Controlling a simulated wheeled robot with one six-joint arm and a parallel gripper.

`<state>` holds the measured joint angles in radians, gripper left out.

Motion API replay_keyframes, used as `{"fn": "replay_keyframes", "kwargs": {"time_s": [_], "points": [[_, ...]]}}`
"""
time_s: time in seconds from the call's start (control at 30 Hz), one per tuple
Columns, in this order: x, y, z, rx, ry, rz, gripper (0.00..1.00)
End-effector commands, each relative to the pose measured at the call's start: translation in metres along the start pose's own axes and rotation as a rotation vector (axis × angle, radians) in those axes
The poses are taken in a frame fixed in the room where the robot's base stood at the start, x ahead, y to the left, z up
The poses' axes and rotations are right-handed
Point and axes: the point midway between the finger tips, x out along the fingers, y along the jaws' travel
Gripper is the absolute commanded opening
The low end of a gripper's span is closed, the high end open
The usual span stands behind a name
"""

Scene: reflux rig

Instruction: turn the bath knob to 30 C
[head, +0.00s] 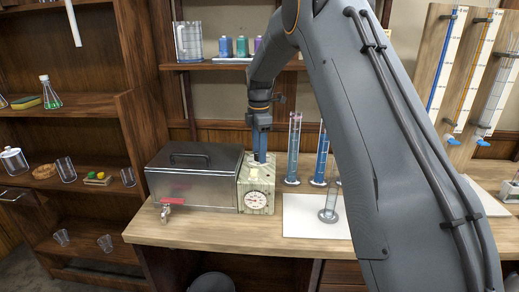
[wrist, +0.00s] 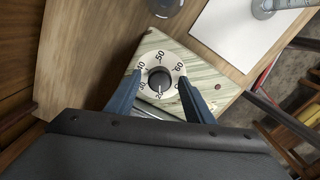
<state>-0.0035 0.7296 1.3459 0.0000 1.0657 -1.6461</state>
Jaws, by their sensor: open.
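The bath (head: 195,180) is a grey metal box with a dark lid, left of centre on the bench in the head view. Its pale green streaked control box (head: 243,187) adjoins its right side, with a round white gauge (head: 256,200) on the front. In the wrist view the dark round bath knob (wrist: 160,78) sits on a white dial (wrist: 149,64) marked 20 to 60. Its exact setting is too small to tell. My gripper (head: 261,159) points down over the control box. Its open blue fingers (wrist: 159,82) are on either side of the knob, seemingly apart from it.
Tall glass cylinders (head: 293,150) stand right of the control box. A white mat (head: 302,214) with another cylinder (head: 328,205) on it lies nearer. A red tap (head: 170,202) sticks out of the bath's front. A shelf with bottles (head: 242,46) is behind my arm.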

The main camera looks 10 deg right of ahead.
Motion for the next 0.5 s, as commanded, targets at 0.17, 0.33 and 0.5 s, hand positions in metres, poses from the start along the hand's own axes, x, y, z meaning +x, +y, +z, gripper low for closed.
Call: {"fn": "replay_keyframes", "kwargs": {"time_s": [0.17, 0.33, 0.5], "points": [[0.0005, 0.0, -0.0001, 0.0, 0.0, 0.0, 0.48], [0.0003, 0.0, -0.0002, 0.0, 0.0, 0.0, 0.24], [0.0002, -0.0001, -0.0002, 0.001, 0.0, 0.0, 0.07]]}}
